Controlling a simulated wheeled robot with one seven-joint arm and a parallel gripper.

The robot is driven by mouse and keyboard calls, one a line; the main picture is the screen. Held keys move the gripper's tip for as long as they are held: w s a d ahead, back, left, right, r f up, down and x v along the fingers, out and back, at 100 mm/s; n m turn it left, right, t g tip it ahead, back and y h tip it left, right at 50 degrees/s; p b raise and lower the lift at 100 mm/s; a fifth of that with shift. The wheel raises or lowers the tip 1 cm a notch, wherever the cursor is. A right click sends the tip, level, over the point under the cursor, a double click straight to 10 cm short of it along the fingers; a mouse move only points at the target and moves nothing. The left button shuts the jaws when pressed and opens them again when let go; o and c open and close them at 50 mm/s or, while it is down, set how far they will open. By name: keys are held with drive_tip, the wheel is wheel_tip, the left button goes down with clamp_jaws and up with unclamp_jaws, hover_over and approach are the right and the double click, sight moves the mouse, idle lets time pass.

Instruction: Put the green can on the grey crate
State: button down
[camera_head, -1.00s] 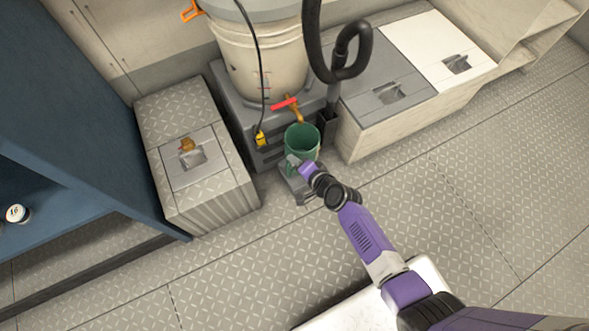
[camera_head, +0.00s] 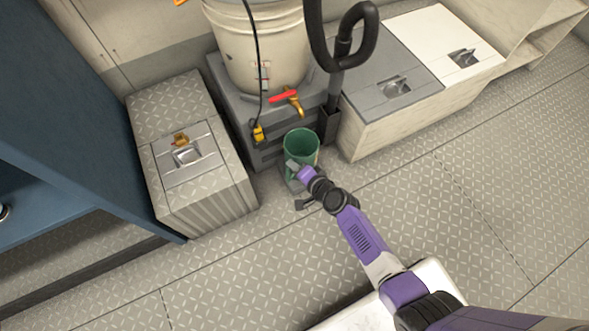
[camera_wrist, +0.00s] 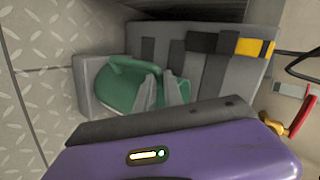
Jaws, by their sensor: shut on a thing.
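The green can (camera_head: 301,146) is open-topped and sits low in front of the grey crate (camera_head: 222,83), the grey stand under the large bucket. In the wrist view the can (camera_wrist: 112,88) lies sideways in the picture, against a grey surface (camera_wrist: 88,90). My gripper (camera_head: 291,166) is at its near side. Its fingers (camera_wrist: 161,90) are shut on the can's wall, close together. The can's underside is hidden, so I cannot tell whether it touches the small grey ledge (camera_head: 299,188) beneath it.
A bucket (camera_head: 258,45) with a red-handled tap (camera_head: 286,97) stands on the crate. A patterned metal box (camera_head: 215,195) is on the left and a grey-lidded locker (camera_head: 392,75) on the right. Floor (camera_head: 430,200) is clear at right.

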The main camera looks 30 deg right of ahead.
drive_tip(key=c, duration=1.5)
unclamp_jaws()
drive_tip(key=shift+o, duration=0.2)
drive_tip(key=p+v, duration=0.4)
drive_tip(key=v, duration=0.8)
drive_tip(key=shift+s, duration=0.1)
